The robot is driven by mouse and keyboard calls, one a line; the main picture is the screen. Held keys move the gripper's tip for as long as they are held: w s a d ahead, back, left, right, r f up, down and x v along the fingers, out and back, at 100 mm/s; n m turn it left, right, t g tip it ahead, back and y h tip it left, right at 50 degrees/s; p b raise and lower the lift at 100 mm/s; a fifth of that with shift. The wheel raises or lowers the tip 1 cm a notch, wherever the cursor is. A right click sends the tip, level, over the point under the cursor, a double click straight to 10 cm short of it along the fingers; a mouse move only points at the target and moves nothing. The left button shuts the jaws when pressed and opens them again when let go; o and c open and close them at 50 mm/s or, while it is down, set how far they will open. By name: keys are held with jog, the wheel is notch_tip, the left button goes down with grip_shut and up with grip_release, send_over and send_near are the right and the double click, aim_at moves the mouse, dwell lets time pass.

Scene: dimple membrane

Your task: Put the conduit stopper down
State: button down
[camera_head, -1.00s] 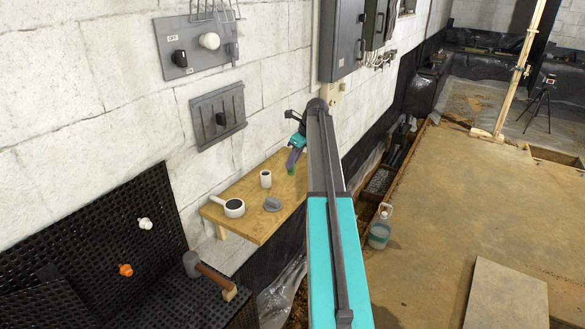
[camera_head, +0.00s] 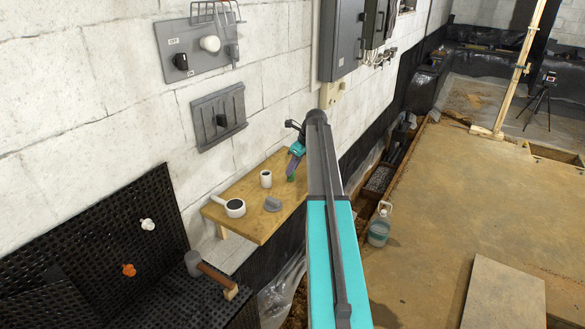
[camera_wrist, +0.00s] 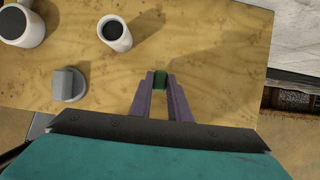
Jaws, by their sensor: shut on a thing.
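The conduit stopper appears to be the small dark green piece (camera_wrist: 160,80) between my fingertips. My gripper (camera_wrist: 161,79) has purple fingers and is shut on it. In the head view my gripper (camera_head: 293,170) points down over the right part of the wooden shelf (camera_head: 250,224), with the green stopper (camera_head: 290,178) at its tip. The stopper is close above the shelf top; I cannot tell whether it touches. Most of the stopper is hidden between the fingers.
A grey knob-like piece (camera_head: 273,203), a white cup (camera_head: 266,179) and a white handled pot (camera_head: 234,208) stand on the shelf, left of my gripper. The wood around the stopper is bare. A block wall with grey panels (camera_head: 218,117) rises behind. A mallet (camera_head: 213,274) lies at lower left.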

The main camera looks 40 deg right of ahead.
jog(key=shift+f, duration=0.15)
jog(key=c, duration=1.7)
grip_release()
jog(key=shift+o, duration=0.2)
jog(key=b+v, duration=0.3)
jog(key=v, duration=0.9)
